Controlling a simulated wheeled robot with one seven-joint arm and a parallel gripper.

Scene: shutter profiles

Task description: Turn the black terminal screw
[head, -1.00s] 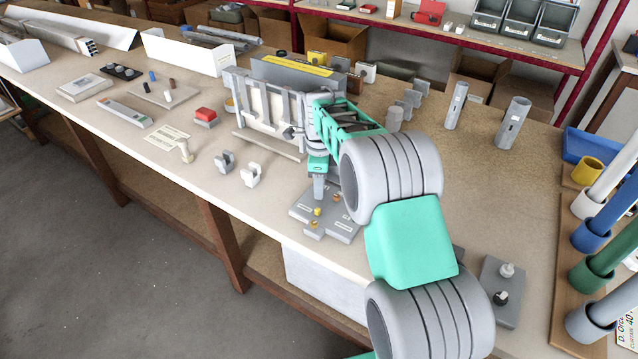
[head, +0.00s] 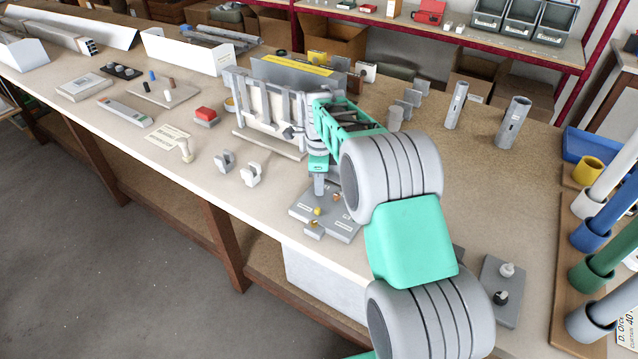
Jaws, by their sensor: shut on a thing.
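My gripper (head: 319,192) points straight down at the grey terminal plate (head: 340,232) near the bench's front edge. Its fingers are shut, with their tips low over the back left of the plate. The black terminal screw is not visible; the fingers hide the spot between their tips, where it appears to be gripped. Small brass-coloured parts (head: 317,211) show on the plate just in front of the fingertips. Pale labels lie on the plate.
A grey frame with upright bars (head: 262,112) stands close behind my gripper to the left. A grey block (head: 503,312) with a white knob and a black knob lies to the right.

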